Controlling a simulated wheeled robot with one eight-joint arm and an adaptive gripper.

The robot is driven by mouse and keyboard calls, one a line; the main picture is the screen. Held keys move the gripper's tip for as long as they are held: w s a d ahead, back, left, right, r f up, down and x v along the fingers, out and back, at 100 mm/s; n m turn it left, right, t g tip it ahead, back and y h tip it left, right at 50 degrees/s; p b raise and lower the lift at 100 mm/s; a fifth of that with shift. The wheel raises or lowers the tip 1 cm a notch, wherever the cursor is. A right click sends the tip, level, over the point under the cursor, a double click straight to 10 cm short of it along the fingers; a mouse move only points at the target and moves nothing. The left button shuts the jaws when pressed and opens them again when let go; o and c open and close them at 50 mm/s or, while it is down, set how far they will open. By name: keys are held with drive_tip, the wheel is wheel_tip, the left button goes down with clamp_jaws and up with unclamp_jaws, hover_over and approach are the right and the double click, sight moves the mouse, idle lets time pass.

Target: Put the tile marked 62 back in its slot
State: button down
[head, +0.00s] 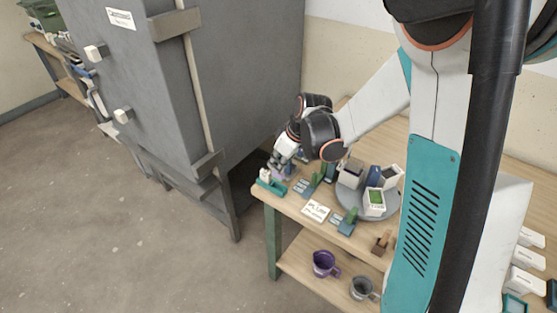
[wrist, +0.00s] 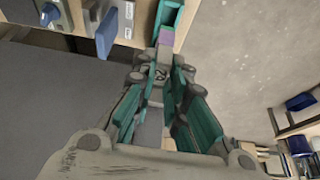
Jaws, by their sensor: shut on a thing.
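My gripper (wrist: 162,75) is shut on a small tile (wrist: 166,38) with a purple end. A dark mark that looks like 62 shows between the fingertips in the wrist view. In the head view my gripper (head: 278,164) is low over the near left corner of the wooden table, and the purple of the tile (head: 278,174) shows just under it. A teal holder (head: 271,186) is right beside the tile; in the wrist view the holder (wrist: 169,14) lies just past the purple end. I cannot tell whether the tile touches the holder or is inside it.
A large grey cabinet (head: 240,90) stands close on the left. On the table (head: 285,204) are a white sign card (head: 315,210), more small holders with tiles (head: 345,222), and a round grey turntable (head: 347,200) with buckets. A purple jug (head: 325,263) is on the lower shelf.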

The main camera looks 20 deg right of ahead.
sight(279, 179)
drive_tip(key=shift+f+b, duration=2.1)
drive_tip(key=shift+f, duration=0.8)
drive_tip(key=shift+s+f+b, duration=0.1)
drive_tip(key=shift+f+b, duration=0.15)
drive_tip(key=shift+b, duration=0.1)
drive_tip(key=c, duration=1.5)
unclamp_jaws()
drive_tip(key=shift+c, duration=0.2)
drive_tip(key=shift+r, duration=0.15)
drive_tip(key=shift+r+p, duration=2.55)
drive_tip(key=shift+r, duration=0.9)
